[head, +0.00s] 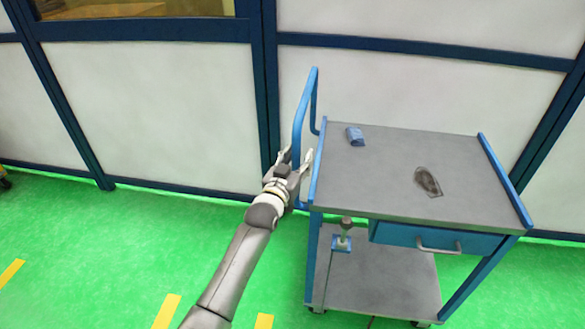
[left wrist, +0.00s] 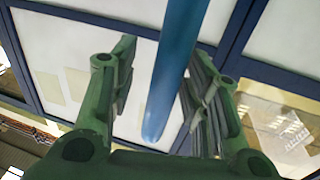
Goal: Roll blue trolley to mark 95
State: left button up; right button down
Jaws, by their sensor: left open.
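The blue trolley (head: 400,215) stands on the green floor at the right of the head view, with a grey top, a drawer and a lower shelf. Its blue push handle (head: 299,125) rises at its left end. My left gripper (head: 296,158) is open at the handle's lower part. Mark 95 cannot be made out. My right gripper is not in view.
A small blue item (head: 355,136) and a dark oval item (head: 428,181) lie on the trolley top. A white panel wall with dark blue frames (head: 160,105) stands close behind. Yellow floor marks (head: 166,312) lie at the lower left, where the green floor is clear.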

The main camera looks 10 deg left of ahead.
pick_arm(q)
jog(key=v, duration=1.1)
jog(key=shift+s, duration=0.35)
jog(key=s+a+f+g+y, duration=0.1)
jog(key=s+f+g, duration=0.3)
jog(key=f, duration=0.8)
jog(key=s+a+f+g, duration=0.15)
jog(key=s+f, duration=0.35)
jog(key=f, duration=0.7)
jog(key=s+a+f+g+y, duration=0.1)
jog(key=s+a+f+g, duration=0.3)
jog(key=f, duration=0.8)
jog(key=s+a+f+g+y, duration=0.1)
jog(key=s+f+g, duration=0.1)
jog(key=s+f, duration=0.7)
jog(key=s+a+f+g, duration=0.1)
jog(key=s+f, duration=0.6)
jog(key=s, duration=0.5)
jog(key=s+a+f+g, duration=0.2)
jog(key=s, duration=0.7)
jog(key=s+a+f+g+y, duration=0.1)
jog(key=s+a+f+g, duration=0.1)
jog(key=s, duration=0.8)
jog(key=shift+s+f, duration=0.25)
jog(key=shift+f, duration=0.55)
